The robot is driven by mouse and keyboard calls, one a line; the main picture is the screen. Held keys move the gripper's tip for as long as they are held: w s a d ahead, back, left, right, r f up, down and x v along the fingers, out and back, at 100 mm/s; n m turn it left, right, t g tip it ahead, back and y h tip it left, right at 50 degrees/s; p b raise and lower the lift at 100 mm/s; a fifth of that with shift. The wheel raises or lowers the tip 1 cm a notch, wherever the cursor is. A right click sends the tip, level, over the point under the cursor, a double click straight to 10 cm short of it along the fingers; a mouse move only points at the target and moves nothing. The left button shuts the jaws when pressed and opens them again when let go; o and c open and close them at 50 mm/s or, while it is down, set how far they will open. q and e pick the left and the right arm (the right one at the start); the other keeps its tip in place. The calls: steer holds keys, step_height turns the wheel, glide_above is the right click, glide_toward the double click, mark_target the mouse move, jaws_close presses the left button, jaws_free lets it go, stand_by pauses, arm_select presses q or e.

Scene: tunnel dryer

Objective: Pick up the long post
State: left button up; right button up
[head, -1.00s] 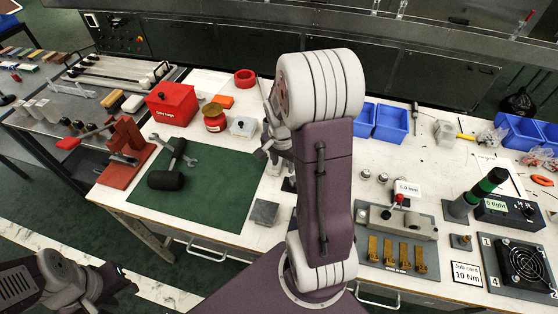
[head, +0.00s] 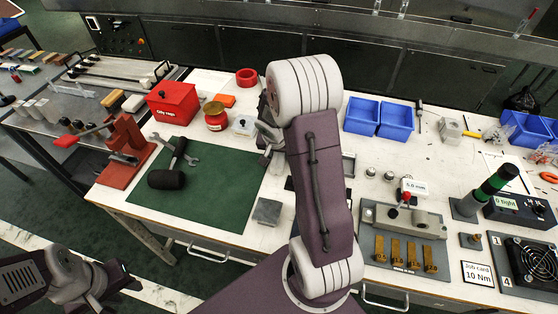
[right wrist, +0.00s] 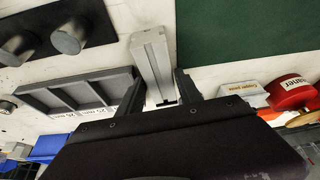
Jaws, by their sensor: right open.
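The long post, seen as a pale grey square-section bar (right wrist: 150,58), lies in the right wrist view between the green mat and a grey tray. My right gripper (right wrist: 160,82) is open, with one finger on each side of the bar's lower end in the picture. I cannot tell whether the fingers touch it. In the head view my right arm covers that part of the table, and I cannot pick out the post there. My left gripper (head: 128,285) is at the lower left, off the table; its jaws are too small and dark to read.
The green mat (head: 215,205) holds a mallet (head: 166,179) and a wrench. A grey tray (right wrist: 85,92) and a dark block with cylinders (right wrist: 62,38) are close by. A red cleaner can (right wrist: 290,92) stands on the other side. Blue bins (head: 378,118) stand at the back.

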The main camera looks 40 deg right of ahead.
mark_target(281, 154)
steer(key=shift+w+d+f, duration=0.2)
steer(key=shift+w+f, duration=0.05)
steer(key=shift+f, duration=0.4)
steer(key=shift+r, duration=0.1)
steer(key=shift+s, duration=0.1)
steer(key=shift+b, duration=0.3)
jaws_close()
steer(key=shift+r+p, duration=0.3)
steer(key=shift+p, duration=0.25)
steer(key=r+p, duration=0.1)
steer(key=r, duration=0.1)
steer(key=r+p, duration=0.1)
steer(key=r, duration=0.1)
steer(key=shift+s+d+r, duration=0.15)
steer(key=shift+s+r, duration=0.05)
steer(key=s+d+r+p, duration=0.4)
steer(key=s+d+r, duration=0.1)
steer(key=s, duration=0.5)
steer(key=shift+r+p, duration=0.4)
steer(key=shift+r, duration=0.15)
